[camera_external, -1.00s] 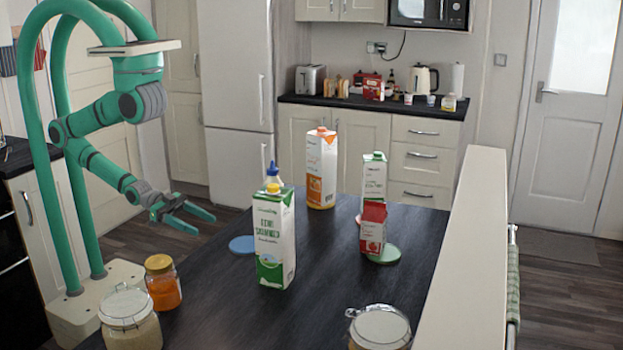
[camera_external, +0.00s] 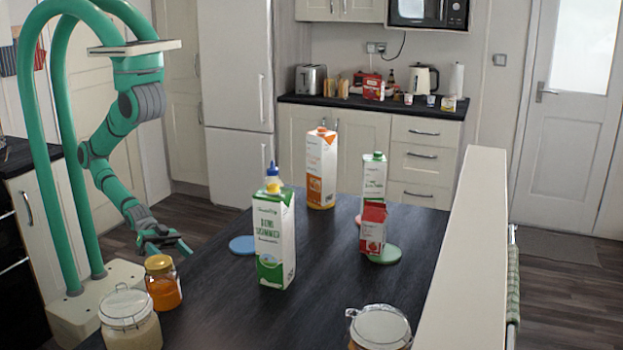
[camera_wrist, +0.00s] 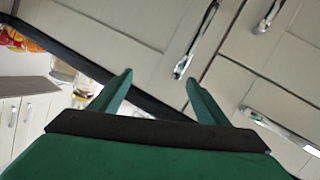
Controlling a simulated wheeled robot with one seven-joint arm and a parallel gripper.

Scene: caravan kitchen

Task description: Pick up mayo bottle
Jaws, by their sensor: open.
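A bottle with a blue pointed cap (camera_external: 272,169), which I take for the mayo bottle, stands on the dark table behind a green and white carton (camera_external: 273,240). The carton hides most of it; only its top and a yellowish part show. My gripper (camera_external: 172,248) is at the table's left edge, left of the carton and well apart from the bottle. In the wrist view, my gripper (camera_wrist: 158,78) has its two fingers spread with nothing between them. The bottle cannot be made out in that view.
An orange jar (camera_external: 163,284) stands close below my gripper, beside a clip-top jar (camera_external: 129,318). A blue disc (camera_external: 242,244) lies left of the carton. An orange-labelled carton (camera_external: 321,168), a small red carton (camera_external: 372,228) and a green disc (camera_external: 386,255) are farther right.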

